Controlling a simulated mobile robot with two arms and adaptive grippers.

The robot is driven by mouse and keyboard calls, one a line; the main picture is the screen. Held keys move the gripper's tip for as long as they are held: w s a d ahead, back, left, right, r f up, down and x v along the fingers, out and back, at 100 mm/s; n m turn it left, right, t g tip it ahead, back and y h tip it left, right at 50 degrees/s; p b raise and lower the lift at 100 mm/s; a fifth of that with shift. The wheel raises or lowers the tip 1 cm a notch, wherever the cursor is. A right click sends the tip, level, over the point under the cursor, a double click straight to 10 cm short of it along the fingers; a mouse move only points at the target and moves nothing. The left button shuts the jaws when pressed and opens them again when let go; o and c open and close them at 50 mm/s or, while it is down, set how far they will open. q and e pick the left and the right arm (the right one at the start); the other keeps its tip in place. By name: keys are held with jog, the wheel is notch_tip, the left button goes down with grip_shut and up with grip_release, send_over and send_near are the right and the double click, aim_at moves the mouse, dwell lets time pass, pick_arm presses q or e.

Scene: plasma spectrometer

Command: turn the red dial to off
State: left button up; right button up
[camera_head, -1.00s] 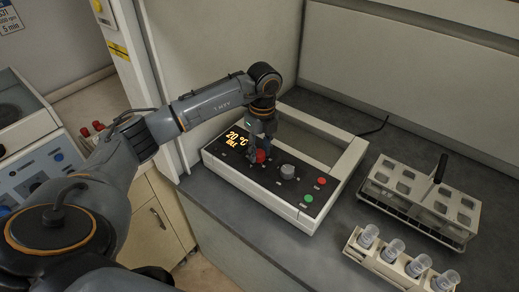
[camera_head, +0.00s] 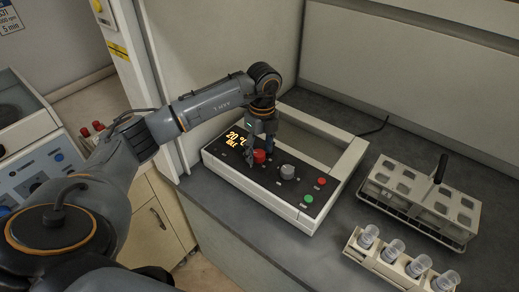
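The white instrument (camera_head: 237,186) on the counter has a black front panel with an orange display (camera_head: 236,138) reading about 20 °C and a second, blurred line. The red dial (camera_head: 260,157) is on this panel, just right of the display. My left gripper (camera_head: 258,154) reaches down over the red dial from above. Its dark fingers stand apart, one at the dial's left side and one behind its right side. I cannot tell whether they touch it. The dial's pointer mark is too small to read. My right gripper is not in view.
A grey knob (camera_head: 287,172), a red button (camera_head: 321,181) and a green button (camera_head: 308,198) lie right of the dial. A metal rack (camera_head: 420,205) with a black handle and a holder with several capped tubes (camera_head: 391,250) stand on the counter at right.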

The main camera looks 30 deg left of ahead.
aim_at(261, 151)
pick_arm(q)
notch_tip(261, 151, up, 12)
jog(key=shift+w, duration=0.3)
dwell(0.3)
jog(key=shift+d, duration=0.1)
dwell(0.4)
